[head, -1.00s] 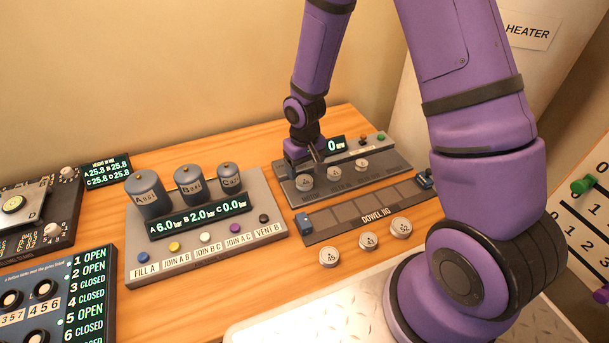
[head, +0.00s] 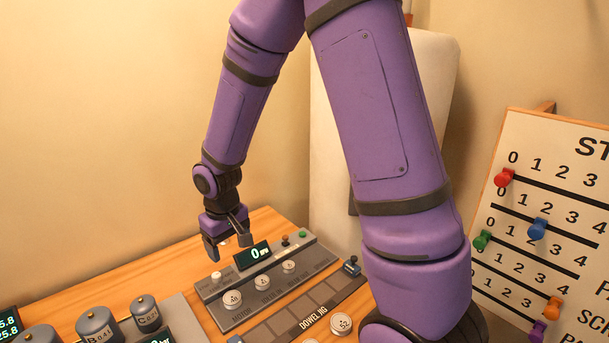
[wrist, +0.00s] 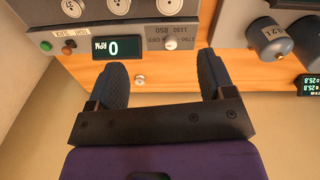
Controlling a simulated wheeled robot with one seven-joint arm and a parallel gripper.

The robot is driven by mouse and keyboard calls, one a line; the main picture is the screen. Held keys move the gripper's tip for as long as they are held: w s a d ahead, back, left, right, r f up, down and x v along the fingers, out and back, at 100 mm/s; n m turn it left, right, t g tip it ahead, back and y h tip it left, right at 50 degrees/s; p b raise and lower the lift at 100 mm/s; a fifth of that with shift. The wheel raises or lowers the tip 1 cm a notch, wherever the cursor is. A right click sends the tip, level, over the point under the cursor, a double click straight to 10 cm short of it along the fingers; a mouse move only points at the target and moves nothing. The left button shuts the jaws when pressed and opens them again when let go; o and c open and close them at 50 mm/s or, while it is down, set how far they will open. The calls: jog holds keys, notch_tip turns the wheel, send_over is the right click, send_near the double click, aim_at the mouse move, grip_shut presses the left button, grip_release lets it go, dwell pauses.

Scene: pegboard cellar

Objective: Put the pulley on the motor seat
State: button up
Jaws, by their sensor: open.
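A grey panel (head: 270,292) with a 0 RPM display (head: 254,254) carries a row of silver discs that look like pulleys. The left disc (head: 232,299) sits above a label that seems to read MOTOR; its seat is hidden beneath it. The middle disc (head: 262,282) and right disc (head: 290,267) sit along the same row. Another numbered disc (head: 341,323) lies in front of the dowel jig. My gripper (head: 228,246) is open and empty above the bench behind the panel's left end. In the wrist view its spread fingers (wrist: 162,62) point toward the panel's back edge.
A white selector knob (head: 215,275) stands on the panel's left end. A small silver round part (wrist: 140,80) is on the wood behind the panel. Grey tanks (head: 98,325) stand left. The dowel jig (head: 314,314) lies in front. A slider board (head: 545,225) stands right.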

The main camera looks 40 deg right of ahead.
jog(key=s+d+r+m+t, duration=0.1)
jog(key=s+d+r, duration=0.1)
jog(key=s+r, duration=0.5)
jog(key=s+d+r+t, duration=0.2)
jog(key=r, duration=0.9)
jog(key=s+d+r+t, duration=0.1)
jog(key=s+r, duration=0.6)
jog(key=s, duration=0.6)
jog(key=shift+s+d+r+m+t, duration=0.15)
jog(key=shift+s+d+m+t, duration=0.05)
jog(key=shift+d+m+t, duration=0.1)
